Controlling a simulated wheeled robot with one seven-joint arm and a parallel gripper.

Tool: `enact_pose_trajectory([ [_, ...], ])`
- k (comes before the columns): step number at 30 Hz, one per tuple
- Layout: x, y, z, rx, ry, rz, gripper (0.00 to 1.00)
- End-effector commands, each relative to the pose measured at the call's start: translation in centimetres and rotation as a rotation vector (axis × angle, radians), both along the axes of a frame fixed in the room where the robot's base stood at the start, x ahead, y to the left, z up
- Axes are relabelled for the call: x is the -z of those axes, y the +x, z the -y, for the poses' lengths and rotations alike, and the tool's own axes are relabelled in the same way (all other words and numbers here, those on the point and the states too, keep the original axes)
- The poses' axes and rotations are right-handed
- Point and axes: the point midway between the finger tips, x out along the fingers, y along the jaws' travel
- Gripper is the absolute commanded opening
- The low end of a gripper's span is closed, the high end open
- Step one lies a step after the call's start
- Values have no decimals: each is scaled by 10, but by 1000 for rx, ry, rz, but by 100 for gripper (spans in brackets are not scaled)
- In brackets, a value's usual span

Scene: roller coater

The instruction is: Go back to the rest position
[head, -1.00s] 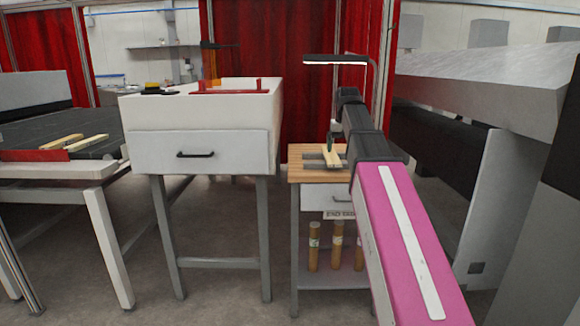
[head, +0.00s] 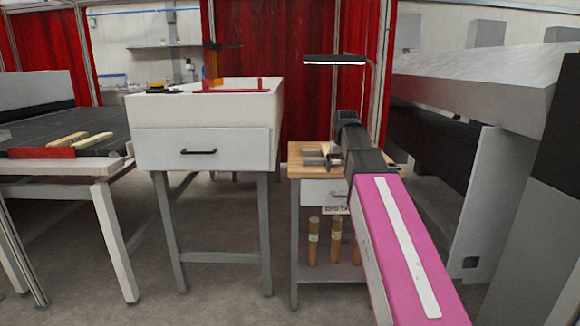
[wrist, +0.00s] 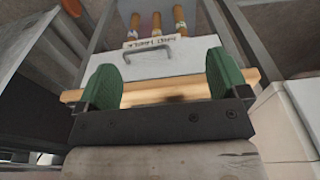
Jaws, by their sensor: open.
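My gripper (wrist: 163,82) is open in the wrist view, with two green fingers apart and nothing held between them. Beyond the fingers are the wooden edge and the white drawer front (wrist: 150,62) of a small table. In the head view my pink and dark arm reaches forward to the right of centre, and its dark end is in front of the right side of that table's wooden top (head: 306,172). The fingers are too small and hidden to make out there.
Cardboard tubes (head: 313,243) stand on the table's lower shelf. A white drawer cabinet (head: 203,147) stands to its left, and a dark-topped bench (head: 40,130) is farther left. A large grey machine (head: 480,85) is close on the right. A lamp (head: 335,62) hangs above the table.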

Motion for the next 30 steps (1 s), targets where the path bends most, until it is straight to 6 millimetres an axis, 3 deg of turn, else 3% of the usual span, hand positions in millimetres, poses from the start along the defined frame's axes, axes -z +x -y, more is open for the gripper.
enact_pose_trajectory([
  [5, 51, -12, 0, 0, 0, -15, 93],
  [14, 160, -47, 0, 0, 0, -41, 93],
  [21, 238, -85, 0, 0, 0, -61, 93],
  [30, 323, -144, 0, 0, 0, -85, 93],
])
